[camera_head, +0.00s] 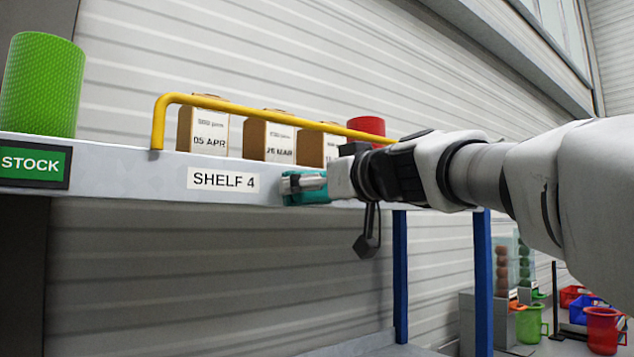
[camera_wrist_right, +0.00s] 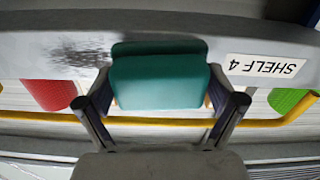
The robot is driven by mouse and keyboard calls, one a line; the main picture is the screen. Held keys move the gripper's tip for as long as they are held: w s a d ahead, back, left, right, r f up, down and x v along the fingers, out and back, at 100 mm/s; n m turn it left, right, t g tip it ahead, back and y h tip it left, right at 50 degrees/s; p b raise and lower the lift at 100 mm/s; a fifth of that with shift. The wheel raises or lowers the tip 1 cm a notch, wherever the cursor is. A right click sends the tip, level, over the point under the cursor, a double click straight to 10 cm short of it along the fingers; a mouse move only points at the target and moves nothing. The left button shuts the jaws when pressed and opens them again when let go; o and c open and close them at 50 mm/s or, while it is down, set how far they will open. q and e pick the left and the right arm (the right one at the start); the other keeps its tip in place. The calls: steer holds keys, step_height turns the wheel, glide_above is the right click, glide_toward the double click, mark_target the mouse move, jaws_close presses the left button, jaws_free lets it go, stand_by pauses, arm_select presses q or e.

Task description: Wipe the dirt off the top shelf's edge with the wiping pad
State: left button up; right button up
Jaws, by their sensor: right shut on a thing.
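The top shelf's edge (camera_head: 135,175) is a pale grey band with a "SHELF 4" label (camera_head: 222,182). The teal wiping pad (camera_head: 308,196) is at its front face, right of the label; it also shows in the right wrist view (camera_wrist_right: 160,78). My right gripper (camera_head: 302,182) is shut on the pad, its fingers on both sides of it in the wrist view (camera_wrist_right: 163,103). A dark speckled patch of dirt (camera_wrist_right: 82,54) is on the edge beside the pad, on the side away from the label. My arm hides that part in the head view. My left gripper is not in view.
A yellow rail (camera_head: 230,106) runs above the edge. Behind it stand several dated cartons (camera_head: 205,126) and a red cylinder (camera_head: 367,125). A green cylinder (camera_head: 42,85) and a "STOCK" sign (camera_head: 34,163) are at left. Blue posts (camera_head: 400,275) stand below.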

steer(key=shift+s+d+r, duration=0.2)
steer(key=shift+s+d, duration=0.05)
steer(key=shift+s, duration=0.2)
steer(key=shift+w+a+f, duration=0.15)
steer(key=shift+w, duration=0.1)
steer(key=shift+w+a, duration=0.1)
steer(key=shift+w, duration=0.05)
steer(key=shift+w, duration=0.1)
steer(key=shift+w+a, duration=0.25)
steer(key=shift+w+a, duration=0.1)
steer(key=shift+w, duration=0.05)
steer(key=shift+w, duration=0.1)
